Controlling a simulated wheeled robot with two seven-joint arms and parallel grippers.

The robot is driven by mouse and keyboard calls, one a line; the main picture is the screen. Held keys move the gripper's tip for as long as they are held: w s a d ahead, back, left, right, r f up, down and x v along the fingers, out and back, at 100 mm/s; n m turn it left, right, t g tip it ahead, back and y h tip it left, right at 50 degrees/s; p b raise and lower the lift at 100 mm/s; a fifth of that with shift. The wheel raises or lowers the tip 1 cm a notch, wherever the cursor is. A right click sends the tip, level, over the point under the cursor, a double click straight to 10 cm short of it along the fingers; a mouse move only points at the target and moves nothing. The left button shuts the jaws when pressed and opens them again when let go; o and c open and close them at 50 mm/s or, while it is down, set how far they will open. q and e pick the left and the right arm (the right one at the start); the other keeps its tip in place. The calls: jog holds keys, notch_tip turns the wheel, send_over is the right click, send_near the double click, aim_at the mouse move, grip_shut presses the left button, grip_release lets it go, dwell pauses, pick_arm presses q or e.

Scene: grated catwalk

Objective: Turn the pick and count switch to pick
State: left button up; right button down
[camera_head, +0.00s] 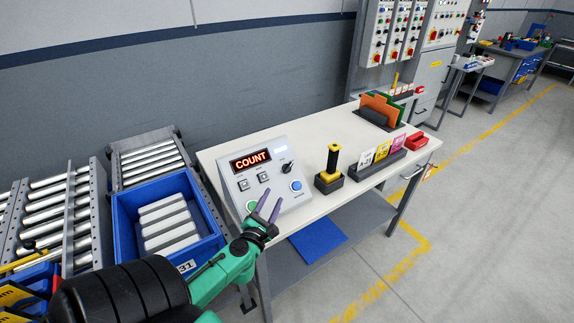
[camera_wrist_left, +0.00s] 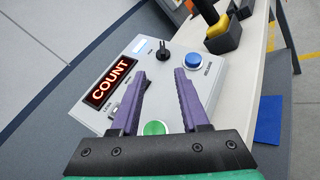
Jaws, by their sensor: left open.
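A light grey control box (camera_head: 250,160) stands on the left end of the white table. Its red display (camera_head: 250,160) reads COUNT, and it shows in the left wrist view (camera_wrist_left: 110,80). The black rotary switch knob (camera_head: 287,167) is at the box's upper right; it also shows in the left wrist view (camera_wrist_left: 163,51). A blue button (camera_head: 296,185) and a green button (camera_head: 251,205) are on the same panel. My left gripper (camera_head: 268,205), with purple fingers, is open and empty over the panel's front edge, apart from the knob. My right gripper is not in view.
A black and yellow scanner (camera_head: 331,170) stands on the table (camera_head: 318,205) right of the box, with a card holder (camera_head: 377,163) beyond it. A blue crate (camera_head: 128,222) of pale blocks and roller conveyors (camera_head: 48,215) are at left.

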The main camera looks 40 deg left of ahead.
aim_at(288, 170)
pick_arm(q)
jog(key=x, duration=1.5)
jog(key=shift+d+f, duration=0.15)
jog(key=shift+f, duration=0.15)
grip_shut()
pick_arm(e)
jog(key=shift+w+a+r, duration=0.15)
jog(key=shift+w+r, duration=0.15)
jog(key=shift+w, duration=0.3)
